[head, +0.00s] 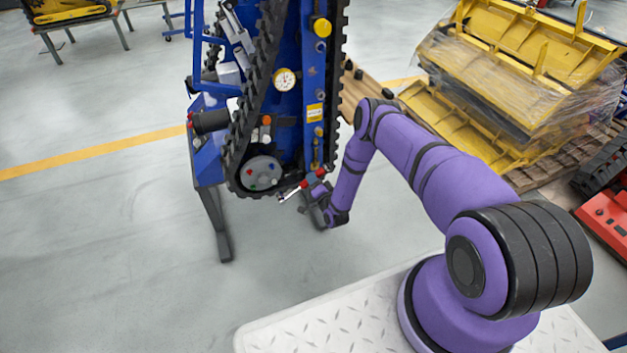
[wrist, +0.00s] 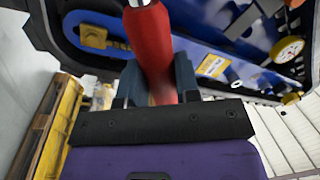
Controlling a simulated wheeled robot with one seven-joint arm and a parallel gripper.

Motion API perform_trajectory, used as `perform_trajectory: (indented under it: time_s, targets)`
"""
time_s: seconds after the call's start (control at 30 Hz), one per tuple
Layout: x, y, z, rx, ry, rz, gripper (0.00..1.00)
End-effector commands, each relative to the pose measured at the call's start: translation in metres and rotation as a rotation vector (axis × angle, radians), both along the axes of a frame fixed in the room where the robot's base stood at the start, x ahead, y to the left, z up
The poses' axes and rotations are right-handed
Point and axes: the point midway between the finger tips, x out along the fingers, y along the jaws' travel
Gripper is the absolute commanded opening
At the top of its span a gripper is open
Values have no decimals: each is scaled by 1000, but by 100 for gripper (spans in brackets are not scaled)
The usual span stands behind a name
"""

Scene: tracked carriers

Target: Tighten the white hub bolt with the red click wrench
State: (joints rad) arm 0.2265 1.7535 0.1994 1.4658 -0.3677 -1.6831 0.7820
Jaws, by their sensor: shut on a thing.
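The grey round hub (head: 262,165) sits at the lower end of the blue tracked carrier (head: 312,75), inside the black track. Small red, green and blue bolt heads show on its face; I cannot clearly make out the white one. My gripper (head: 316,184) is just right of the track's lower end, shut on the red click wrench (head: 312,179). The wrench's silver head (head: 284,197) points left and down, a little below and right of the hub, apart from its face. In the wrist view the red handle (wrist: 154,45) stands between my fingers (wrist: 157,88); its head is cut off.
The carrier stands upright on a blue and dark stand (head: 216,215). Yellow wrapped parts (head: 515,75) lie stacked on pallets at the right. A red case (head: 606,215) is at the far right. The floor to the left is clear.

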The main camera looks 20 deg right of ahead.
Motion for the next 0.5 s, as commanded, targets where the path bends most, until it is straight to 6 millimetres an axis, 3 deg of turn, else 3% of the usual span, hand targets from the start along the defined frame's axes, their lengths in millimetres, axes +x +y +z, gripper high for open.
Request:
perform_trajectory:
  time_s: [0.37, 0.5]
  targets:
    - [42, 1, 2, 0, -4, -1, 0]
    - [40, 15, 15, -111, -4, 3, 0]
